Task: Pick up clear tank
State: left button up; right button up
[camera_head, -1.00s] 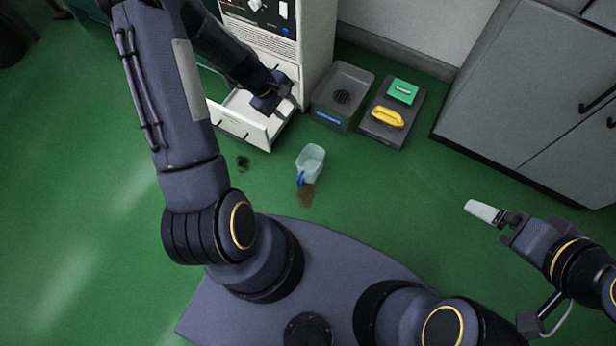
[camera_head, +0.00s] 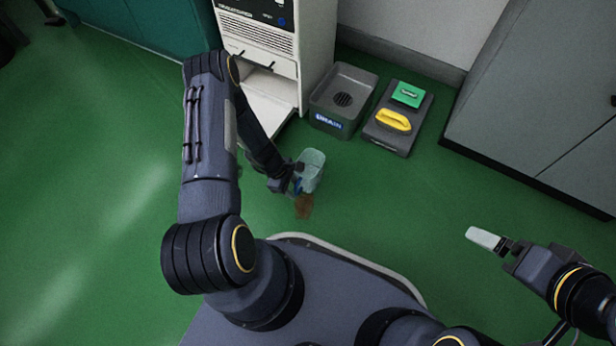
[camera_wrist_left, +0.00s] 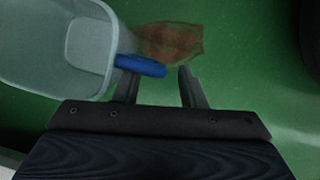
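The clear tank (camera_head: 313,168) stands on the green floor, a pale see-through container with a blue handle (camera_head: 297,186). My left gripper (camera_head: 290,180) is at its handle side. In the left wrist view the tank (camera_wrist_left: 60,45) fills the upper left, and its blue handle (camera_wrist_left: 142,66) lies just beyond the fingertips of the left gripper (camera_wrist_left: 160,75). Those fingers are apart, with nothing clearly held between them. My right gripper (camera_head: 508,246), at the far right, has a white flat piece (camera_head: 484,238) at its tip and appears closed on it.
A brown patch (camera_head: 304,206) lies on the floor beside the handle. Behind stand a white machine (camera_head: 314,60), a grey drain bin (camera_head: 326,122) and a dark tray (camera_head: 390,143) with a yellow handled item (camera_head: 394,120) and green block (camera_head: 408,95). Floor to the right is clear.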

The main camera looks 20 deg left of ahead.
pick_arm(q)
jog(key=shift+x, duration=0.95)
jog(key=shift+r, duration=0.1)
grip_shut()
jog(key=shift+r, duration=0.1)
